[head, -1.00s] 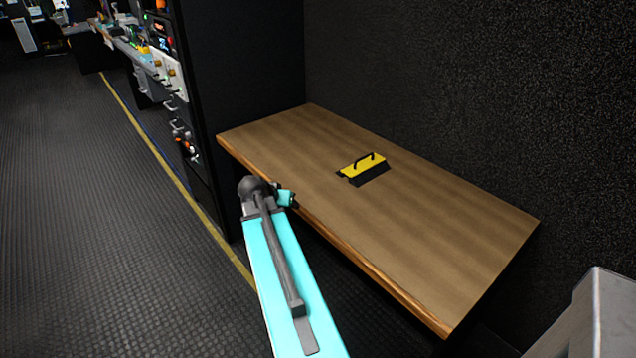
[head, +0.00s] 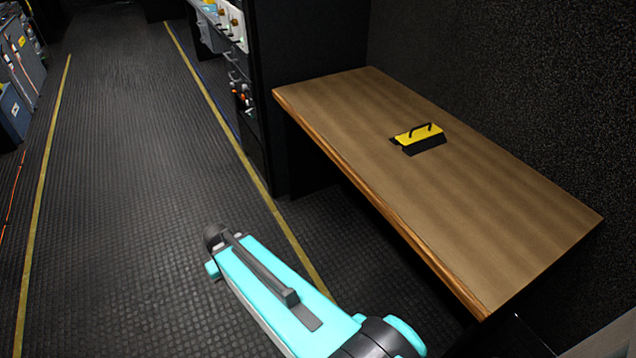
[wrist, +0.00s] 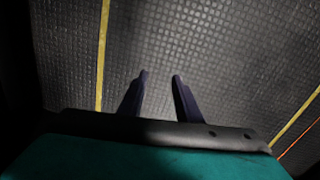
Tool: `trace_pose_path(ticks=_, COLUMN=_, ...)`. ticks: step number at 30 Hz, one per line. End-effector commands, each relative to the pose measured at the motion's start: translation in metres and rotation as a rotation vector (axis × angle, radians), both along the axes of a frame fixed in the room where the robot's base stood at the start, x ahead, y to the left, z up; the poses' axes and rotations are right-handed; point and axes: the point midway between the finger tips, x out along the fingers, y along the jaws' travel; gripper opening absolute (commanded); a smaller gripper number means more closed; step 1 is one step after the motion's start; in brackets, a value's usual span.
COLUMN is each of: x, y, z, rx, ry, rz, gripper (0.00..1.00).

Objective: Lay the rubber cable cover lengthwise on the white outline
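The rubber cable cover (head: 420,139) is a short black piece with a yellow top and a dark handle. It rests on the wooden table (head: 500,220), near the middle toward the wall. My gripper (wrist: 160,75) shows in the wrist view with its two dark fingers apart and nothing between them. It hangs over the ribbed dark floor, left of the table and well away from the cover. I see no white outline in either view. In the head view my arm hides part of the floor.
A dark equipment rack (head: 300,90) stands at the table's far left end. A dark wall (head: 520,80) runs behind the table. Yellow lines (head: 222,105) run along the floor. An orange cable (head: 12,200) lies at the far left. The aisle floor between the lines is clear.

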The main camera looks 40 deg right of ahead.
Motion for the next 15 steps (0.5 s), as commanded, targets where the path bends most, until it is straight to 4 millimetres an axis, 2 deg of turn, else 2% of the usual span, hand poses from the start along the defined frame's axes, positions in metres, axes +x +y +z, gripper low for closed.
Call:
trace_pose_path(ticks=1, x=-0.014, y=0.011, z=-0.021, rx=0.014, ry=0.033, rz=0.029, gripper=0.31)
trace_pose_path(ticks=6, x=-0.055, y=0.035, z=-0.07, rx=0.051, ry=0.123, rz=0.087, gripper=0.31)
trace_pose_path(ticks=15, x=-0.131, y=0.049, z=-0.15, rx=0.082, ry=0.269, rz=0.123, gripper=0.31)
